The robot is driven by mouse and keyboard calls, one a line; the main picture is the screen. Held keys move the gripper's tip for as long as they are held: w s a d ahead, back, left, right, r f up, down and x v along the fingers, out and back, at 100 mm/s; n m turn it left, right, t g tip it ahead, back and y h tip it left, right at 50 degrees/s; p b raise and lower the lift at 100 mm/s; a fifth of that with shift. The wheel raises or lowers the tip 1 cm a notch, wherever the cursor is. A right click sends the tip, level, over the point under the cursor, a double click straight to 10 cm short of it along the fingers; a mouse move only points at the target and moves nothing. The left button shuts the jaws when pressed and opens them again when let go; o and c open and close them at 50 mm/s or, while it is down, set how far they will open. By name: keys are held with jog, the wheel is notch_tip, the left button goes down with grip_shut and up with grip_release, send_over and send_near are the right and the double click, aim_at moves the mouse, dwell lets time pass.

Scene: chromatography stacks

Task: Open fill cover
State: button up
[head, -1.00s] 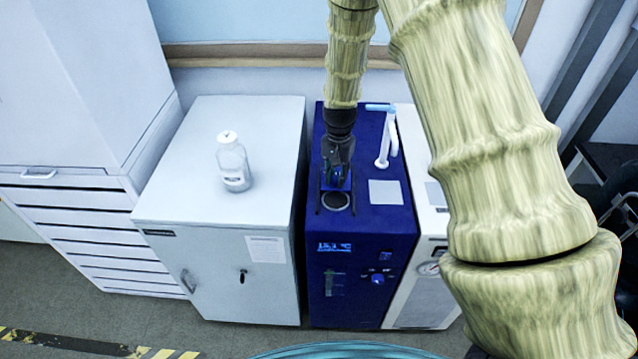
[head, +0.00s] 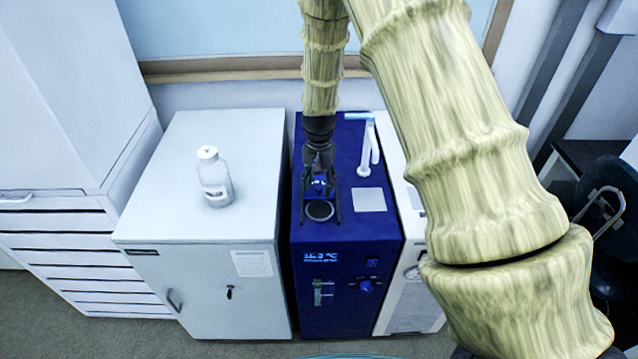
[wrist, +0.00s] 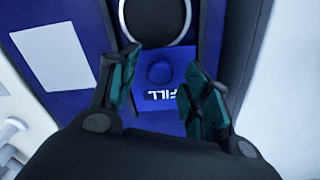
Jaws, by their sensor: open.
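The blue fill cover (wrist: 185,78), marked "FILL" and with a round blue knob (wrist: 159,73), lies on top of the dark blue unit (head: 345,250). The round fill opening (head: 319,210) shows uncovered in front of it, with a pale ring; part of this ring (wrist: 153,40) is at the top of the wrist view. The cover sits behind the opening, between two dark rails. My gripper (wrist: 160,72) is open over the cover, one finger on each side of the knob, with visible gaps. In the head view my gripper (head: 320,185) partly hides the cover.
A white cabinet (head: 205,285) with a clear bottle (head: 215,182) stands left of the unit. A white unit with a gauge stands close on the right.

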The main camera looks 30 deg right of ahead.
aim_at(319, 186)
notch_tip(319, 186, up, 12)
jog(key=shift+f, duration=0.2)
dwell(0.7)
